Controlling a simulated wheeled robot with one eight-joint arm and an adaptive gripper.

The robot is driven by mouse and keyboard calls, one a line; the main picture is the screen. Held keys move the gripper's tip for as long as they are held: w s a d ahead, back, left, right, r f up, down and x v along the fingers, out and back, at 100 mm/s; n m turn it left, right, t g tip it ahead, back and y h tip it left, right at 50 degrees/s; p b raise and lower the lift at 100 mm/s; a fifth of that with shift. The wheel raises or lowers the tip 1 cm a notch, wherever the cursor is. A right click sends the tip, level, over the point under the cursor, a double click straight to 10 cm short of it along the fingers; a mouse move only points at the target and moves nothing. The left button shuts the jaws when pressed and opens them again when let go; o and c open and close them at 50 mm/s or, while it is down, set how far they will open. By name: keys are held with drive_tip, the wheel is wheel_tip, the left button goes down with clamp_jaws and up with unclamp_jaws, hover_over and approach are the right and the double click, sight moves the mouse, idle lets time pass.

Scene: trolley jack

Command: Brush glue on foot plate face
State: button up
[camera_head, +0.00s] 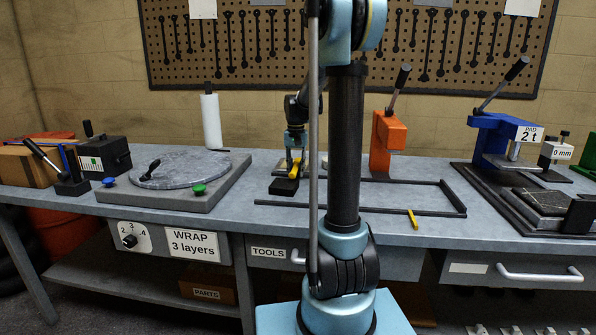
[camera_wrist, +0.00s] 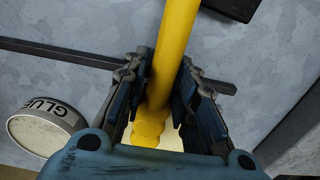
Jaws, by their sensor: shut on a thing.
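My gripper (camera_head: 295,158) is over the middle of the bench, partly hidden by my own column in the head view. In the wrist view my gripper (camera_wrist: 162,88) is shut on a yellow handle (camera_wrist: 172,45), which runs between the fingers; its far end is out of view. The same yellow handle (camera_head: 294,176) shows small below the gripper in the head view, close to a black block (camera_head: 284,187). A pot marked GLUE (camera_wrist: 42,128) stands left of the gripper in the wrist view. I cannot tell which part is the foot plate face.
Dark rails (camera_head: 400,216) lie on the bench around the middle; a small yellow piece (camera_head: 413,219) lies at the front rail. A grey turntable (camera_head: 182,172) is left. An orange press (camera_head: 387,140) and a blue press (camera_head: 495,140) stand right.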

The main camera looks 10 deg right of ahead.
drive_tip(key=shift+w+a+r, duration=0.1)
drive_tip(key=shift+w+a, duration=0.1)
drive_tip(key=shift+a, duration=0.4)
drive_tip(key=shift+w+a, duration=0.2)
drive_tip(key=shift+a, duration=0.4)
drive_tip(key=shift+a, duration=0.1)
drive_tip(key=shift+w+a, duration=0.2)
drive_tip(key=shift+a, duration=0.3)
drive_tip(key=shift+w+a, duration=0.15)
drive_tip(key=shift+a, duration=0.35)
drive_tip(key=shift+a, duration=0.1)
drive_tip(key=shift+w+a, duration=0.2)
drive_tip(key=shift+a, duration=0.3)
drive_tip(key=shift+w+a, duration=0.2)
drive_tip(key=shift+a, duration=0.3)
drive_tip(key=shift+s+d, duration=0.25)
drive_tip(key=shift+d, duration=0.35)
drive_tip(key=shift+s+d, duration=0.2)
drive_tip(key=shift+d, duration=0.35)
drive_tip(key=shift+d, duration=0.15)
drive_tip(key=shift+s+d, duration=0.25)
drive_tip(key=shift+d, duration=0.5)
drive_tip(key=shift+s+d, duration=0.25)
drive_tip(key=shift+d, duration=0.45)
drive_tip(key=shift+s+d, duration=0.25)
drive_tip(key=shift+d, duration=0.5)
drive_tip(key=shift+d, duration=0.1)
